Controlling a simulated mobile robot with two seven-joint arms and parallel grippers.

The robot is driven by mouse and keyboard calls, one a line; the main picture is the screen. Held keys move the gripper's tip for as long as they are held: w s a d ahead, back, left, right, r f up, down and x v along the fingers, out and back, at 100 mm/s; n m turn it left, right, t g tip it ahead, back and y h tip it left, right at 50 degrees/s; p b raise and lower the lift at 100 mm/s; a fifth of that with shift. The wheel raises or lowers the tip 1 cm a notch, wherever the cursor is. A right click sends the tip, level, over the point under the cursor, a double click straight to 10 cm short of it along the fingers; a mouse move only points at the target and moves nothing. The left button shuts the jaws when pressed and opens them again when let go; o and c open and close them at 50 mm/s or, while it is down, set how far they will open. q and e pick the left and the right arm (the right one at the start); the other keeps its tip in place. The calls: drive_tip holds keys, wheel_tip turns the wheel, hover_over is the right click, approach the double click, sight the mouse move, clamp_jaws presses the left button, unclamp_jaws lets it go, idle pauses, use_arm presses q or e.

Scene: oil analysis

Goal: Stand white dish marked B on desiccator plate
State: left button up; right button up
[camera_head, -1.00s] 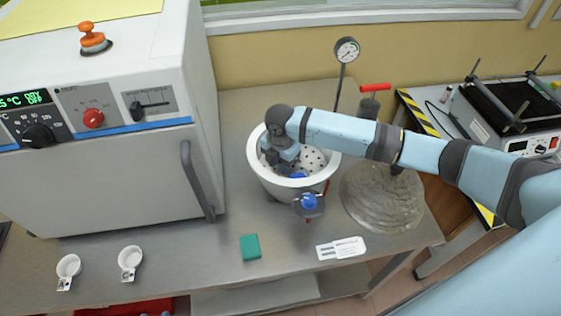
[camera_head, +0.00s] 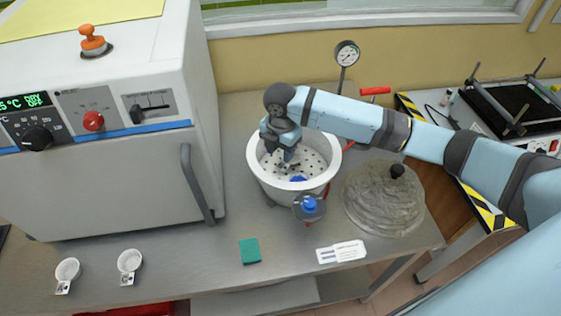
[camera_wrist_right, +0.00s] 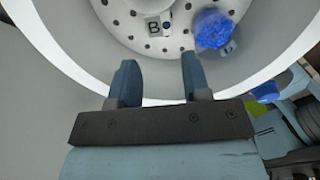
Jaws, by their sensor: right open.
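The desiccator is a white round pot (camera_head: 262,178) on the bench, with a perforated plate (camera_head: 312,162) inside. In the right wrist view, a white tab marked B (camera_wrist_right: 153,27) lies over the perforated plate (camera_wrist_right: 115,14). The dish body belonging to it is mostly beyond the top edge, so its seating cannot be judged fully. My right gripper (camera_head: 288,156) is over the pot. In the right wrist view its fingers (camera_wrist_right: 157,78) are apart, with nothing between them, near the pot's rim and apart from the tab. My left gripper is not in view.
A blue lump (camera_wrist_right: 212,28) is beside the B tab. A grey domed lid (camera_head: 385,205), green block (camera_head: 250,251) and white card (camera_head: 341,252) lie around the pot. An oven (camera_head: 95,180) stands left.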

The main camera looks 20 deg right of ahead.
drive_tip(key=shift+r, duration=2.65)
